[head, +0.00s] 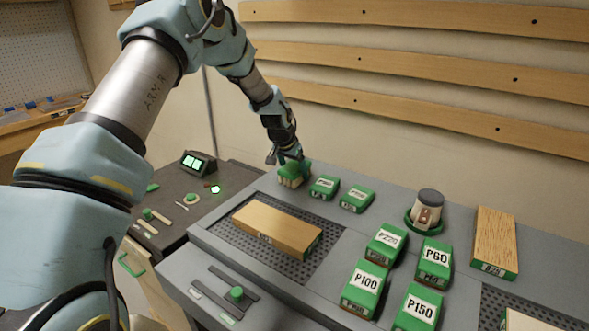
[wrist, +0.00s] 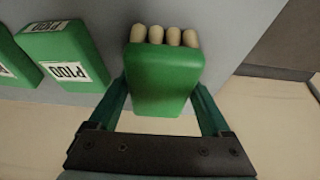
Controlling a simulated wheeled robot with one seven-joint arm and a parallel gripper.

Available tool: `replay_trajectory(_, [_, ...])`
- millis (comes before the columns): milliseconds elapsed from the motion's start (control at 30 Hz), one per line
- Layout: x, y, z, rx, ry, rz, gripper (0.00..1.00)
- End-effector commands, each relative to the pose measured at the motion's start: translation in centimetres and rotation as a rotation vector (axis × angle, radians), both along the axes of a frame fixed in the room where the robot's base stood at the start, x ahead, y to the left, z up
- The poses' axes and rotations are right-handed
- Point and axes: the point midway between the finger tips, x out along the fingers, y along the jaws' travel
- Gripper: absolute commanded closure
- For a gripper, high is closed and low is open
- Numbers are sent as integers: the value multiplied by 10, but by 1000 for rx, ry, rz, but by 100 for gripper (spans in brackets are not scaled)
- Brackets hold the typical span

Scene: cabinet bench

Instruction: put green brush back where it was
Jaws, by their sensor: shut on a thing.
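The green brush (head: 290,180) is at the back left corner of the grey bench top (head: 400,204). It has a green block body and pale bristles, which show at the far end in the wrist view (wrist: 165,78). My gripper (head: 289,158) is shut on the brush's body from above, with one finger on each side. The bristles point down at the bench; I cannot tell whether they touch it. A green block labelled P100 (wrist: 64,50) lies to the left of the brush in the wrist view.
Two small green labelled blocks (head: 324,187) (head: 356,200) lie right of the brush. A wooden board (head: 277,229) lies on a perforated panel in front. Larger blocks, P220 (head: 385,245), P60 (head: 433,261), P100 (head: 364,287) and P150 (head: 417,308), and a sander (head: 428,208) stand further right.

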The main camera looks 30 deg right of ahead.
Motion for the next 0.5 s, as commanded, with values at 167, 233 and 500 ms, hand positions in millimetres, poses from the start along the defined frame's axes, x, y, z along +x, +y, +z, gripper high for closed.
replay_trajectory(167, [1, 0, -4, -2, -3, -1, 78])
replay_trajectory(233, [1, 0, -4, -2, -3, -1, 78])
replay_trajectory(500, [1, 0, -7, -1, -2, 0, 6])
